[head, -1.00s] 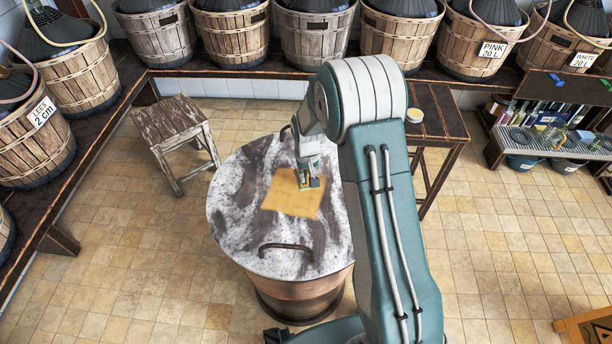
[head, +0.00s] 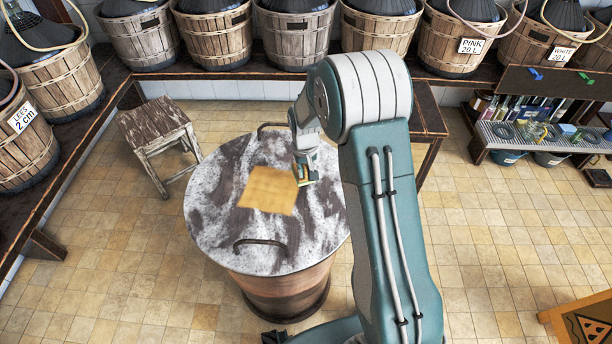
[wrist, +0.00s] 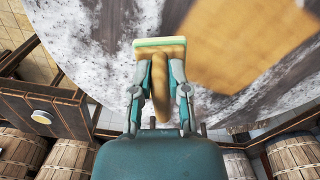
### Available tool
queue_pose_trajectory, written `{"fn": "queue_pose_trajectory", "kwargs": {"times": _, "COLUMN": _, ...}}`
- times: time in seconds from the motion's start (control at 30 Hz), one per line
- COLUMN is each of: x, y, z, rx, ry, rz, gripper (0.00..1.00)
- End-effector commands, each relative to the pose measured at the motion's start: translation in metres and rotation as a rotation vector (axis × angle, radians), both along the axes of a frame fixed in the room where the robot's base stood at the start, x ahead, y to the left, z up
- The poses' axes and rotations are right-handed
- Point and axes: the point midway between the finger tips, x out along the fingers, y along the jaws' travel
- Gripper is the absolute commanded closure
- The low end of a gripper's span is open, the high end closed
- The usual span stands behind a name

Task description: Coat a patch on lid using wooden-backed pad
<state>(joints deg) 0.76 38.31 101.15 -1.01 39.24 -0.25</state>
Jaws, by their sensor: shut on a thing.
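The round lid (head: 215,205), mottled white and dark grey, covers a copper-coloured vat (head: 285,290). A yellow-orange, roughly four-sided patch (head: 266,190) lies on its middle; it shows blurred at the upper right of the wrist view (wrist: 245,40). My gripper (head: 305,172) is just right of the patch, over bare lid. In the wrist view my gripper (wrist: 160,72) is shut on the wooden handle of the pad (wrist: 160,42), which has a pale yellow-green edge. The pad is beside the patch; I cannot tell whether it touches the lid.
The lid has a dark handle (head: 260,242) at the front and another at the back. A worn stool (head: 155,125) stands left. A dark table (head: 427,110) stands behind my arm. A warning sign (head: 590,325) is front right.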

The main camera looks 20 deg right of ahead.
Motion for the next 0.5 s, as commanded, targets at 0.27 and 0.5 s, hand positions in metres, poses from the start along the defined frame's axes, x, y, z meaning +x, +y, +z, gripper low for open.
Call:
{"fn": "queue_pose_trajectory", "kwargs": {"times": 0.27, "x": 0.0, "y": -0.001, "z": 0.026, "rx": 0.002, "ry": -0.001, "rz": 0.0, "gripper": 1.0}}
{"fn": "queue_pose_trajectory", "kwargs": {"times": 0.5, "x": -0.001, "y": -0.001, "z": 0.046, "rx": 0.002, "ry": -0.001, "rz": 0.0, "gripper": 1.0}}
